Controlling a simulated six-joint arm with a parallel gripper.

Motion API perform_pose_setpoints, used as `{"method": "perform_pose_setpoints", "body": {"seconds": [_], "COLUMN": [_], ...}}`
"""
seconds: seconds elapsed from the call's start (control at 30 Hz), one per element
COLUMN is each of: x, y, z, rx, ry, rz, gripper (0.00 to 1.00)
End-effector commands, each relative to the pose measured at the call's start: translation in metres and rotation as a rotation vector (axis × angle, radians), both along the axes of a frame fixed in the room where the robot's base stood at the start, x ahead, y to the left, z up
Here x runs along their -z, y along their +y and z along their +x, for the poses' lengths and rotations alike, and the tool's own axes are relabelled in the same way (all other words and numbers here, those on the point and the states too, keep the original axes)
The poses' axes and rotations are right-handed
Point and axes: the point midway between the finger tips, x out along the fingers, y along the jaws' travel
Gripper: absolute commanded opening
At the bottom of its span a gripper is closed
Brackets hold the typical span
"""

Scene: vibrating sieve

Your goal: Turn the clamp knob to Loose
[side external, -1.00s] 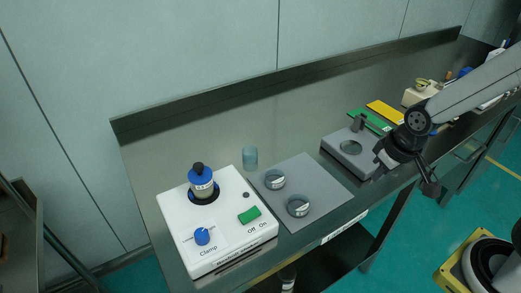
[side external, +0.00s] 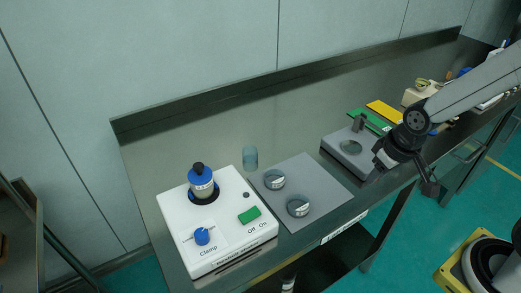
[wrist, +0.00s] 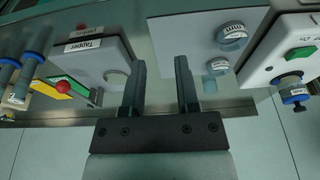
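The blue clamp knob (side external: 202,236) sits on the front left of the white sieve machine (side external: 178,218), above the printed word "Clamp". The marks around the knob are too small to read. A blue-capped jar (side external: 201,181) stands in the machine's top, and it also shows in the wrist view (wrist: 293,92). My gripper (side external: 373,180) is far to the right of the knob, at the front edge of the bench. In the wrist view my gripper (wrist: 160,70) has its two fingers apart with nothing between them. The knob is not visible in the wrist view.
A green switch (side external: 249,215) is on the machine's right side. A grey plate (side external: 322,186) with two round sieve parts lies between machine and gripper. The tapper (wrist: 83,58) is beside my gripper. A bluish cup (side external: 250,157) stands behind the machine.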

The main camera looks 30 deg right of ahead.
Motion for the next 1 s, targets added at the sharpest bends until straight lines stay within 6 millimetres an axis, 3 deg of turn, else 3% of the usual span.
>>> {"method": "perform_pose_setpoints", "body": {"seconds": [0.03, 0.1, 0.37, 0.7, 1.0], "x": [0.000, -0.001, -0.005, -0.008, -0.005], "y": [0.002, 0.005, 0.041, 0.136, 0.240], "z": [0.002, 0.007, 0.046, 0.105, 0.131], "rx": [0.006, 0.028, 0.222, 0.613, 0.948], "ry": [0.001, 0.004, 0.040, 0.166, 0.334], "rz": [0.004, 0.015, 0.107, 0.277, 0.380], "gripper": [0.57, 0.79, 0.80, 0.80, 0.80]}}
